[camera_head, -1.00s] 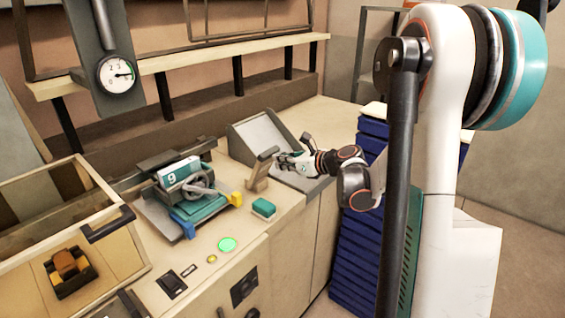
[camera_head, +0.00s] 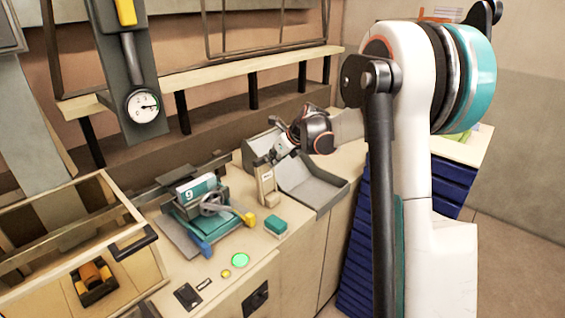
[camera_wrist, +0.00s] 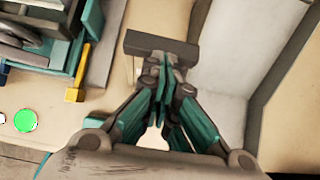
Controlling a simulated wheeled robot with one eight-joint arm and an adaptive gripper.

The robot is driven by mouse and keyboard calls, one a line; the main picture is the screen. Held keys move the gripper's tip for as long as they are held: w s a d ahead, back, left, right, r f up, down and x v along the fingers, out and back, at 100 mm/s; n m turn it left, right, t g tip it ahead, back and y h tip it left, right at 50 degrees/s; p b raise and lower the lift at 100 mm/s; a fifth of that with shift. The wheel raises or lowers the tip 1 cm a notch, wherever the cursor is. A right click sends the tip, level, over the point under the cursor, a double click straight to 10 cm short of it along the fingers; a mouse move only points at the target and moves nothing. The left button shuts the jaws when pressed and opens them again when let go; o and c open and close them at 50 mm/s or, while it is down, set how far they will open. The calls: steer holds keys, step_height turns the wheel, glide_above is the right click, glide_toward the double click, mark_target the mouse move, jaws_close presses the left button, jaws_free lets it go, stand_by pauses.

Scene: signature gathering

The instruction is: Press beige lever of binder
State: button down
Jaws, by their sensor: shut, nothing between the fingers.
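The beige lever (camera_head: 267,189) stands on the counter between the teal-and-grey machine and an open grey tray. Its beige front is visible in the head view; its top is partly hidden by my gripper. In the wrist view a dark grey bar (camera_wrist: 145,43) at the lever's head lies just beyond my fingertips. My gripper (camera_head: 268,160) is shut and empty, pointing down at the lever's top. It also shows in the wrist view (camera_wrist: 168,66), with the fingertips together at the bar. I cannot tell whether they touch it.
The machine (camera_head: 205,212) with a handwheel and yellow-ended handle is left of the lever. A teal block (camera_head: 276,225) and a lit green button (camera_head: 241,260) are in front. The grey tray (camera_head: 312,190) is close on the right. A gauge (camera_head: 143,106) hangs at the back left.

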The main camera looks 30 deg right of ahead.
steer(key=shift+w+a+f, duration=0.1)
steer(key=shift+w+a, duration=0.2)
steer(key=shift+w, duration=0.6)
steer(key=shift+w+a, duration=0.35)
steer(key=shift+w, duration=0.55)
steer(key=shift+w+a+f, duration=0.1)
steer(key=shift+w+a, duration=0.2)
steer(key=shift+w, duration=0.6)
steer(key=shift+d+r, duration=0.1)
steer(key=shift+s+d+r, duration=0.1)
steer(key=shift+s+d, duration=0.05)
steer(key=shift+s, duration=0.1)
steer(key=w+r+p+v, duration=0.1)
steer(key=v, duration=1.1)
steer(key=shift+a+r, duration=0.3)
steer(key=shift+a, duration=0.05)
